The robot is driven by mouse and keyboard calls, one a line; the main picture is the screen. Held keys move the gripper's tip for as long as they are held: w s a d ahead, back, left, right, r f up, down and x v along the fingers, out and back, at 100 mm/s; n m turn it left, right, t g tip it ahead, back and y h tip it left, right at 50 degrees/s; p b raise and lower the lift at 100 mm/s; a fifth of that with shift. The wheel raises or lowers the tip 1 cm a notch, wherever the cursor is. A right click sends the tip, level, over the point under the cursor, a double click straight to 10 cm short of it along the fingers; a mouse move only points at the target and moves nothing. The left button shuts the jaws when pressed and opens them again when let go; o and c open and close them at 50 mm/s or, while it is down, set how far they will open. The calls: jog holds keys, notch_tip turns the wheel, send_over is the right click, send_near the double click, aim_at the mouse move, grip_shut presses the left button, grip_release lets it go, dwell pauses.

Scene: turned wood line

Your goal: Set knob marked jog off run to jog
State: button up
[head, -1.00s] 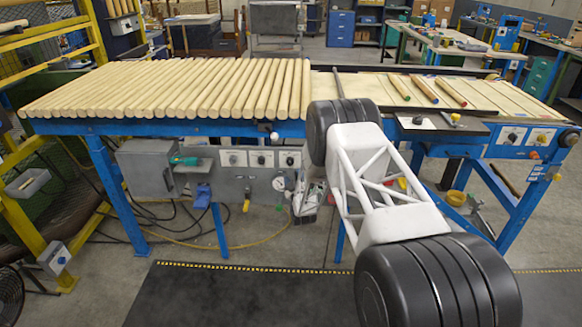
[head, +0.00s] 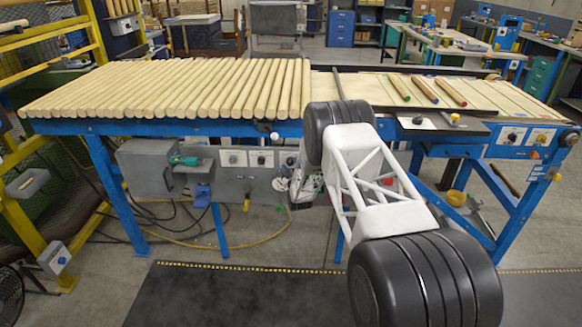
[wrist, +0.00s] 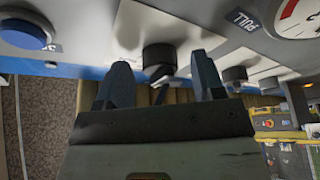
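In the wrist view a dark knob (wrist: 159,56) with a lever-like grip stands on a white plate, between the two fingers of my gripper. My gripper (wrist: 163,76) is open, with a gap between each finger and the knob. This looks like the rightmost knob (head: 290,160) of the row on the grey panel under the table in the head view. My gripper (head: 303,187) is just below and right of it there, small and partly hidden by my arm. The jog, off and run markings and the pointer setting cannot be read.
Two similar knobs (wrist: 235,74) (wrist: 268,83) sit beside it on the panel. A gauge (wrist: 298,14) with a PULL label and a blue button (wrist: 26,34) are near. Wood rods (head: 180,88) lie on the table above. Another control panel (head: 525,138) is at the right.

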jog(key=c, duration=0.9)
jog(key=shift+o, duration=0.2)
jog(key=shift+n+y, duration=0.3)
jog(key=shift+n, duration=0.3)
jog(key=n+g, duration=0.1)
jog(key=n, duration=0.1)
jog(key=n+g+y, duration=0.1)
jog(key=n, duration=0.2)
jog(key=shift+d+r, duration=0.15)
jog(key=shift+r, duration=0.05)
jog(key=shift+n+g, duration=0.9)
jog(key=shift+n, duration=1.1)
jog(key=o, duration=0.9)
jog(key=shift+r, duration=0.1)
jog(key=shift+s+d, duration=0.1)
jog(key=shift+s, duration=0.05)
